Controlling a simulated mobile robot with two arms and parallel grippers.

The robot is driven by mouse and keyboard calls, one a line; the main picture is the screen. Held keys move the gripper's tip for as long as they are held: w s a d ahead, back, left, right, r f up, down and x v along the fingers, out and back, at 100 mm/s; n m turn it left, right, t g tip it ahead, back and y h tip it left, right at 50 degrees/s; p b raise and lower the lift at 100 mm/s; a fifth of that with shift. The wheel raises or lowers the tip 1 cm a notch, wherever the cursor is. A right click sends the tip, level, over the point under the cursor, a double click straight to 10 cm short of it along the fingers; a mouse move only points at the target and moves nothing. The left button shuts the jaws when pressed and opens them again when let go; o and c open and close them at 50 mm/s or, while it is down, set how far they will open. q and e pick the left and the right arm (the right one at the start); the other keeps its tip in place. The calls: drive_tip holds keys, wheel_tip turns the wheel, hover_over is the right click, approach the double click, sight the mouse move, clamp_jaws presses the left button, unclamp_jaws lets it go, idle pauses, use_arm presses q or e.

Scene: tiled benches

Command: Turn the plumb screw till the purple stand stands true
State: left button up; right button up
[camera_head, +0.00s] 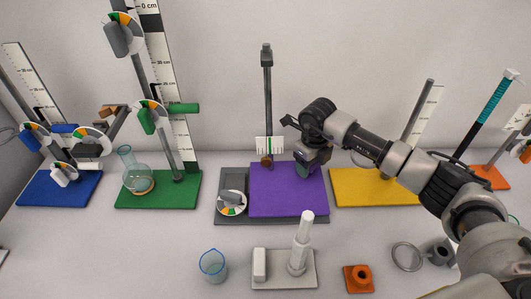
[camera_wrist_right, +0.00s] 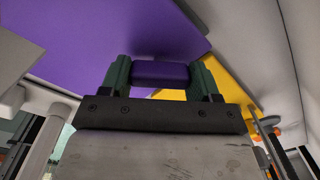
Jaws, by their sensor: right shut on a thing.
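The purple stand (camera_head: 285,203) sits on a dark grey base plate in the middle of the bench. Its dark upright rod (camera_head: 267,90) rises at the back, with a white scale card (camera_head: 270,146) bearing a green mark and a small brown bob (camera_head: 266,161) low down. My right gripper (camera_head: 306,170) is at the stand's right rear edge. In the right wrist view its green fingers (camera_wrist_right: 160,75) are shut on a purple block-like piece (camera_wrist_right: 160,72), which I take as the plumb screw. The head view hides this piece behind the gripper. My left gripper is out of view.
A round dial (camera_head: 231,203) stands at the base's left. Green (camera_head: 160,195) and yellow (camera_head: 365,195) stands flank it. In front are a beaker (camera_head: 213,265), a grey plate with a white post (camera_head: 301,245) and an orange block (camera_head: 358,279). My right arm crosses the right side.

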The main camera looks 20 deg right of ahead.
drive_tip(key=shift+w, duration=0.1)
drive_tip(key=shift+d+n+b, duration=0.1)
drive_tip(key=shift+n+b, duration=0.65)
drive_tip(key=shift+n, duration=0.45)
drive_tip(key=shift+r, duration=0.2)
drive_tip(key=shift+w+f+n+b, duration=0.1)
drive_tip(key=shift+f+n+b, duration=0.05)
drive_tip(key=shift+n+b, duration=0.8)
drive_tip(key=shift+o, duration=0.2)
drive_tip(key=shift+n, duration=0.65)
drive_tip(key=o, duration=1)
drive_tip(key=shift+w, duration=0.1)
drive_tip(key=shift+o, duration=0.7)
